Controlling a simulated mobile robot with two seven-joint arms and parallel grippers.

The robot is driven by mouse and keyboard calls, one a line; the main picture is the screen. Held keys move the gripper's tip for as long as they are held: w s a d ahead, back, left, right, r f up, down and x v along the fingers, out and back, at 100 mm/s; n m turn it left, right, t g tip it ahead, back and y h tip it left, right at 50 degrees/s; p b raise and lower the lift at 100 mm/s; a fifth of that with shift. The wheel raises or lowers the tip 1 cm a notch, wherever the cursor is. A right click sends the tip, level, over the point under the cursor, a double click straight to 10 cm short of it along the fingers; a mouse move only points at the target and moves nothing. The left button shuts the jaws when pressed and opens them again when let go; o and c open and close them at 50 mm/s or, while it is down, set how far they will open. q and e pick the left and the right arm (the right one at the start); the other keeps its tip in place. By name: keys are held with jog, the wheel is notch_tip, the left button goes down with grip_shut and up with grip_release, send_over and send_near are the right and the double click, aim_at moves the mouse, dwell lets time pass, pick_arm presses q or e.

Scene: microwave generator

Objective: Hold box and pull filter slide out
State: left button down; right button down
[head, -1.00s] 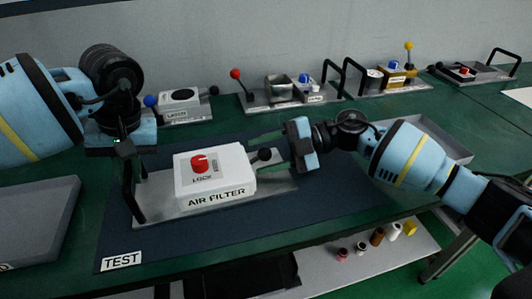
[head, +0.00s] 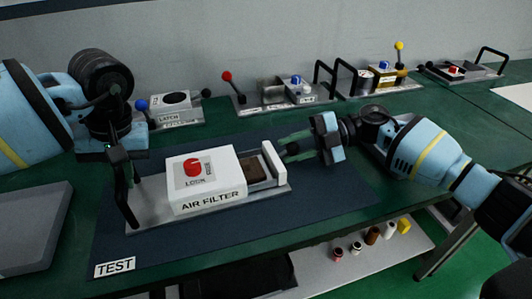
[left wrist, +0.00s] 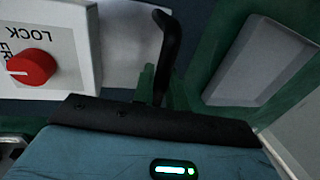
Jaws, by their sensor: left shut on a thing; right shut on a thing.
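The white air filter box (head: 208,200) sits on a grey metal base plate (head: 150,215) on the dark mat, with a red lock knob (head: 192,167) on top. The knob also shows in the left wrist view (left wrist: 32,67). My left gripper (head: 121,168) is shut on the black handle (head: 131,205) at the plate's left end; the handle also shows in the left wrist view (left wrist: 168,50). The filter slide's white end plate (head: 272,160) stands out from the box's right side, with its brown filter (head: 255,170) exposed between. My right gripper (head: 291,149) is shut on the slide's knob, mostly hidden by the fingers.
A grey tray (head: 30,225) lies at the left. Other fixtures with levers and handles, including a latch box (head: 178,108), stand along the back of the green table. The mat's right part (head: 330,195) is clear. Small bottles (head: 372,236) stand on a lower shelf.

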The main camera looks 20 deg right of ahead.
pick_arm(q)
jog(key=shift+a+f, duration=0.15)
jog(key=shift+f, duration=0.2)
pick_arm(e)
jog(key=d, duration=0.4)
jog(key=shift+w+d+f, duration=0.1)
jog(key=shift+d, duration=0.3)
pick_arm(q)
jog(key=shift+a, duration=0.1)
pick_arm(e)
jog(key=shift+d, duration=0.1)
jog(key=c, duration=1.6)
grip_release()
jog(key=o, duration=0.5)
